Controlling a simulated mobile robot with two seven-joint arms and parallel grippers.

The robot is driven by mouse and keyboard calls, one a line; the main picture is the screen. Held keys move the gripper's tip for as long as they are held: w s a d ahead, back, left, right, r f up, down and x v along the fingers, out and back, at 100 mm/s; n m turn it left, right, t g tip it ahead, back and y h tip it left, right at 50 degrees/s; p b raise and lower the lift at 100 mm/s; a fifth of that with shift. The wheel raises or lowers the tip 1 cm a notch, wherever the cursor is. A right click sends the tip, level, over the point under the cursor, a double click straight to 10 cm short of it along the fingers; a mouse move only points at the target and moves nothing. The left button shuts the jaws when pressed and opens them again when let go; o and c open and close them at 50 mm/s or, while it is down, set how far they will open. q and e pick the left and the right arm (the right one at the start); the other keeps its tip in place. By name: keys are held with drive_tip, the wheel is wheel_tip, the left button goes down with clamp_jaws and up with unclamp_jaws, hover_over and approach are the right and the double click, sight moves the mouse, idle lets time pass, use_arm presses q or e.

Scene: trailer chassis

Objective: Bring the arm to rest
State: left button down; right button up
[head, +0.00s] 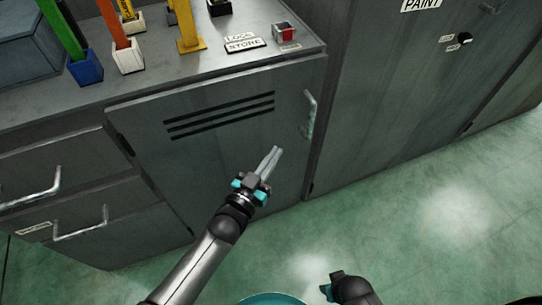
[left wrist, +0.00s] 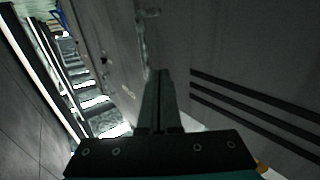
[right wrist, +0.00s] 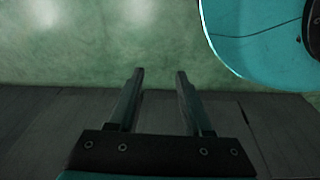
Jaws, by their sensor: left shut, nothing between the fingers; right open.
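My left gripper (head: 273,156) is shut and empty in the head view, in front of the grey cabinet door (head: 220,140). In the left wrist view its fingers (left wrist: 160,85) lie together, with the door and its dark slots close by at the right. The door's handle (head: 309,115) is to the right of the fingertips and apart from them. My right arm shows only in part at the bottom of the head view. In the right wrist view my right gripper (right wrist: 160,80) is open, with nothing between its fingers.
The cabinet top (head: 180,75) holds a blue holder (head: 86,68), a white holder (head: 128,58), a yellow stand (head: 190,43), a lettered sign (head: 245,44) and a small red-and-grey box (head: 284,33). Drawer handles (head: 80,224) stick out at left. Green floor (head: 420,210) is clear at right.

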use_arm(q)
drive_tip(key=shift+s+a, duration=0.35)
drive_tip(key=shift+s, duration=0.2)
use_arm(e)
drive_tip(key=shift+s+d+f, duration=0.25)
drive_tip(key=shift+s+f, duration=0.05)
drive_tip(key=shift+s, duration=0.05)
